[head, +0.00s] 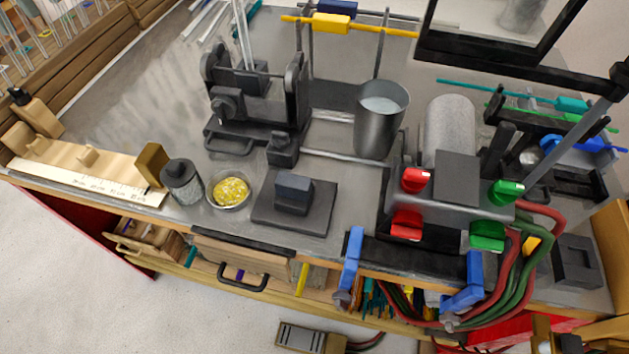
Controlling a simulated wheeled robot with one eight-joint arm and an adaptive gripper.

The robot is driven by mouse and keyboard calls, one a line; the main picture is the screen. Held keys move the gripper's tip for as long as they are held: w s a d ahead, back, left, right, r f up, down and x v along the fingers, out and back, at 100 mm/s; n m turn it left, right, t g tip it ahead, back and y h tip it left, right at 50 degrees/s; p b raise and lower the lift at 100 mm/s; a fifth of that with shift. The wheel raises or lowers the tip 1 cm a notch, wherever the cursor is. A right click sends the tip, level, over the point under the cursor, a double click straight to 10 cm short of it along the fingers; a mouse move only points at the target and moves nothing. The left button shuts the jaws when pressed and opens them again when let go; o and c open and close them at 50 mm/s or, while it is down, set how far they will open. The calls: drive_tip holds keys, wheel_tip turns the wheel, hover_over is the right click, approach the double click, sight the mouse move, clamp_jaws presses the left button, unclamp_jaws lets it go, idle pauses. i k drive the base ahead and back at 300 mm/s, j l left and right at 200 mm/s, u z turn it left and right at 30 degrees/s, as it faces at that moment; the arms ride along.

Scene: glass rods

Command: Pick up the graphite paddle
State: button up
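I cannot tell for sure which thing is the graphite paddle. A flat dark-grey square slab with a raised block (293,193) lies near the bench's front edge, and no long handle shows on it. A dark square plate (457,176) sits above the torch body between red and green knobs. Another dark square piece with a recessed middle (577,262) lies at the bench's right end.
A bowl of yellow bits (229,191) and a dark knurled jar (182,182) stand left of the slab. A metal cup (380,118) stands behind it. Red and green hoses (512,275) hang at the right front. A black-framed screen (505,45) stands at the back.

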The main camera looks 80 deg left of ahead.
sight(295, 193)
drive_tip(key=u, duration=3)
drive_tip(key=j+z, duration=0.1)
drive_tip(key=z, duration=0.5)
drive_tip(key=k+j+z, duration=0.2)
drive_tip(key=j, duration=0.25)
drive_tip(key=k+j+z, duration=0.15)
drive_tip(key=j, duration=0.25)
drive_tip(key=k+j+z, duration=0.2)
drive_tip(key=j, duration=0.2)
drive_tip(key=k+j, duration=0.15)
drive_tip(key=j, duration=0.2)
drive_tip(key=k+j, duration=0.1)
drive_tip(key=j, duration=0.25)
drive_tip(key=i+z, duration=0.1)
drive_tip(key=z, duration=0.15)
